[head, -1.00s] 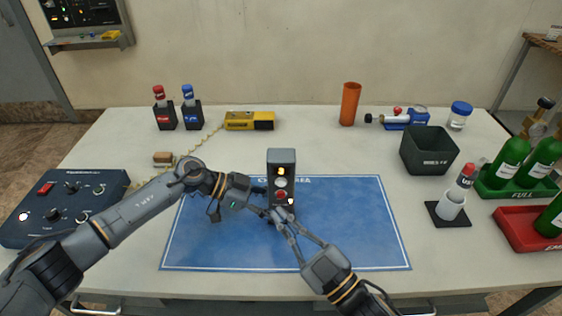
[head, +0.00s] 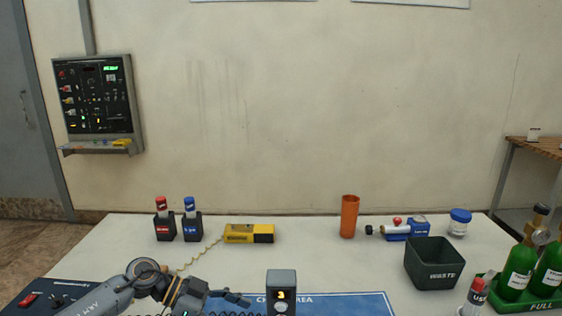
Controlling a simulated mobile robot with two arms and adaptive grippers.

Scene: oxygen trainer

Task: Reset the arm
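My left arm (head: 150,283) comes in from the lower left. Its gripper (head: 242,299) is low in the head view, just left of a grey upright box (head: 281,280) with a lit display that seems to read 3. I cannot tell whether the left gripper is open or shut; nothing held shows in it. The lower part of the box is cut off by the bottom edge. My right arm and gripper are out of view.
The box stands at a blue mat (head: 350,302). Behind are red and blue bottles in black holders (head: 192,228), a yellow tool (head: 250,233), an orange cup (head: 349,216) and a waste bin (head: 431,263). Green bottles (head: 517,270) stand at right. A wall panel (head: 97,95) hangs at left.

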